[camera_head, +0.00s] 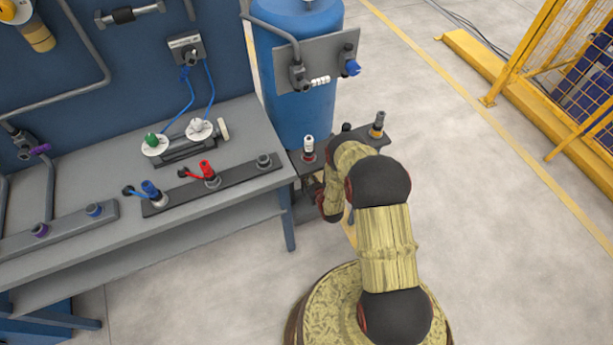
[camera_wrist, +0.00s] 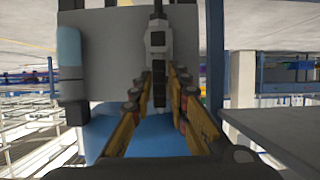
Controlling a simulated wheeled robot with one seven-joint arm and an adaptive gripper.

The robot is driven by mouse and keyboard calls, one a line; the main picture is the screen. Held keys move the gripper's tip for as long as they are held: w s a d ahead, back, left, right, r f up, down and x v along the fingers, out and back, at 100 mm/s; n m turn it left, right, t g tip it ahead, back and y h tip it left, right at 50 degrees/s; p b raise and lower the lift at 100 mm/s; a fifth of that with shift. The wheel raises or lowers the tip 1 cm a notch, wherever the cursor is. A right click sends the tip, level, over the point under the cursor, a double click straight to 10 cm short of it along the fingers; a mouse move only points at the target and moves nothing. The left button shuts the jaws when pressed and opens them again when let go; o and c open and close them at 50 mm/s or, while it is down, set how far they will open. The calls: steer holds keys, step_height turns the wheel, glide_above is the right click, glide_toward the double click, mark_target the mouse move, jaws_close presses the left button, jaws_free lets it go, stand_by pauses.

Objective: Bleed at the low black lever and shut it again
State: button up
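In the wrist view, a black lever (camera_wrist: 158,88) hangs straight down from a pale valve body (camera_wrist: 157,38) on a grey plate (camera_wrist: 108,50). My gripper (camera_wrist: 158,80) has its yellow fingers on either side of the lever, left and right. A narrow gap shows beside the lever, so the fingers look open around it; contact cannot be made out.
The workbench (camera_head: 110,235) on the left carries valve strips with red (camera_head: 207,170) and blue (camera_head: 150,189) fittings. A shelf with small fittings (camera_head: 377,124) stands close to my arm. A yellow fence (camera_head: 530,60) is at the right. The floor between is clear.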

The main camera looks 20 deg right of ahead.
steer(key=shift+o, duration=1.4)
steer(key=shift+r, duration=0.1)
steer(key=v, duration=1.2)
